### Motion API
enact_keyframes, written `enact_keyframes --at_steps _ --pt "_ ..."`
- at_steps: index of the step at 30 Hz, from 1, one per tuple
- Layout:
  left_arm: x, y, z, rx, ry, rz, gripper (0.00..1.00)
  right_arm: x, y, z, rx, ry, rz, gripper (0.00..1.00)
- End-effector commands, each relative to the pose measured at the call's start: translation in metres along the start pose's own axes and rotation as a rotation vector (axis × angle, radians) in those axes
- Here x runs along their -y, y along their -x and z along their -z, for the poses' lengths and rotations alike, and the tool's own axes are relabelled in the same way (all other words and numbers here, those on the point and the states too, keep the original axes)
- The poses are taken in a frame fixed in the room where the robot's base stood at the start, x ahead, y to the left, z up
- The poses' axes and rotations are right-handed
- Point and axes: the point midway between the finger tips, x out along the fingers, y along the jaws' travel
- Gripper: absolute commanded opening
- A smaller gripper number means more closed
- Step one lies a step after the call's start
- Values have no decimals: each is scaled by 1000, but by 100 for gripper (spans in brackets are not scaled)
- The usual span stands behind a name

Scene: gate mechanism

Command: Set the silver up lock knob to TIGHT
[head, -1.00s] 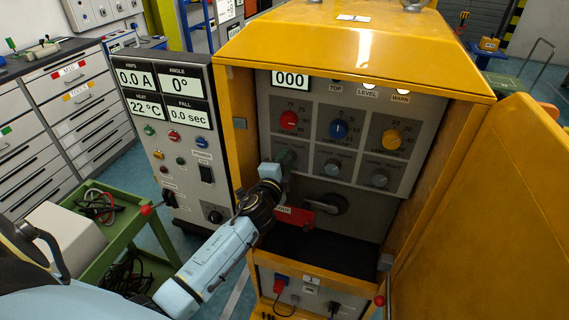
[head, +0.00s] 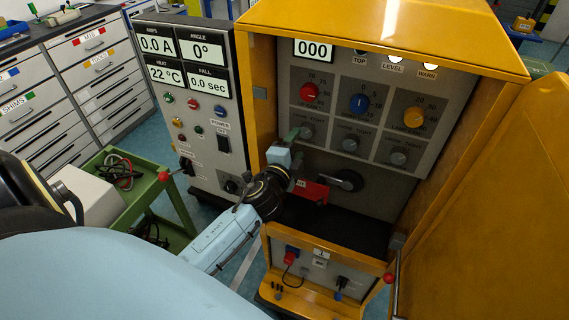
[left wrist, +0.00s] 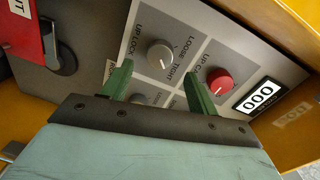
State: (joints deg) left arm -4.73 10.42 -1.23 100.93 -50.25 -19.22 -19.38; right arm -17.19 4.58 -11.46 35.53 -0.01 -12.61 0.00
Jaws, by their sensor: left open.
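The silver up lock knob (head: 306,132) is at the left of the lower knob row, below the red knob. It shows fully in the left wrist view (left wrist: 160,53), with LOOSE and TIGHT printed beside it; I cannot tell its exact setting. My left gripper (head: 293,136) is just left of the knob in the head view. In the left wrist view its green fingers (left wrist: 157,84) are open and empty, apart from the up lock knob. My right gripper is not in view.
The red (head: 309,92), blue (head: 359,103) and yellow (head: 413,117) knobs are above. Two more silver knobs (head: 350,144) sit to the right. A red tag (head: 312,190) and black handle (head: 347,181) are below. The open yellow door (head: 490,190) is at right.

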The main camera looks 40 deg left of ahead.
Motion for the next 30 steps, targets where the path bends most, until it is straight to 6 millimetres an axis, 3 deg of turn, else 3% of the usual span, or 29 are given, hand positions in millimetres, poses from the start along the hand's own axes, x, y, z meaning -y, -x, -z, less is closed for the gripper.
enact_keyframes --at_steps 6,12,30 --pt "-2 48 0 0 1 -2 60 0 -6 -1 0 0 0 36" --pt "-1 74 0 1 0 -1 60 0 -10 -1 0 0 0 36" --pt "0 83 0 1 0 0 60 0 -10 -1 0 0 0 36"
